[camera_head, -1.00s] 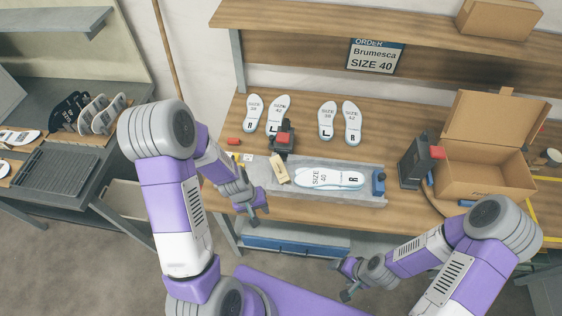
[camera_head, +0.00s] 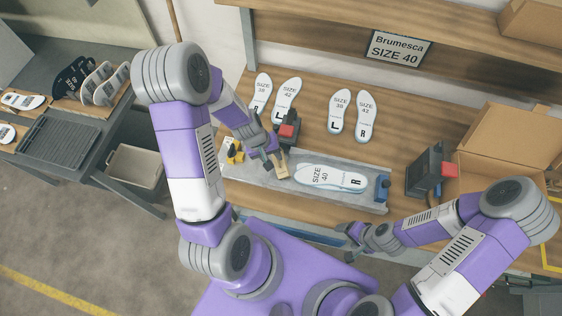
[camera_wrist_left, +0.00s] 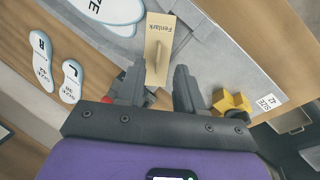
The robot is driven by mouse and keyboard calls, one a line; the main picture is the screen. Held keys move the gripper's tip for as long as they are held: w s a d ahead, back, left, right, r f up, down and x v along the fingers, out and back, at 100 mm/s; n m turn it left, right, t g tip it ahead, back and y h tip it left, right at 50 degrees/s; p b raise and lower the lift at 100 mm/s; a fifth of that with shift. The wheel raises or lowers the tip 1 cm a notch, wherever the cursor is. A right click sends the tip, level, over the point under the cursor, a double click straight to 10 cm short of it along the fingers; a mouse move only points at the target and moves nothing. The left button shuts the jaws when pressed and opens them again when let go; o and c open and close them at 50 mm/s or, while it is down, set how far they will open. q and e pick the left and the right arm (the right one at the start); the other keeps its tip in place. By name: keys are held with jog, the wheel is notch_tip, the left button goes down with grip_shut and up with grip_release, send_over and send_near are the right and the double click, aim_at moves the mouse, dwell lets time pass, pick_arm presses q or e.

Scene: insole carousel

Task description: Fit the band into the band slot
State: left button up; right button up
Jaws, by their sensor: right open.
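A flat tan piece printed "Fenlark" (camera_wrist_left: 159,48) lies on the grey fixture plate (camera_head: 237,186), left of the white SIZE 40 insole marked R (camera_head: 331,178). It may be the band; I cannot tell. In the head view the tan piece (camera_head: 282,168) is partly covered by my left gripper (camera_head: 268,158). In the left wrist view my left gripper (camera_wrist_left: 160,84) has its fingers apart, with the tan piece's near end between or just beyond them. A yellow part (camera_wrist_left: 231,102) is beside the right finger. My right gripper (camera_head: 347,238) is open and empty in front of the bench.
A black device with a red top (camera_head: 288,130) stands behind the plate. A blue block (camera_head: 382,187) is at its right end. A dark device with a red part (camera_head: 425,171) and an open cardboard box (camera_head: 503,140) stand further right. Several insoles (camera_head: 340,112) lie at the back.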

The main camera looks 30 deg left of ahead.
aim_at(279, 163)
pick_arm(q)
jog(key=x, duration=0.4)
jog(key=shift+w+f, duration=0.1)
jog(key=shift+w, duration=0.25)
grip_shut()
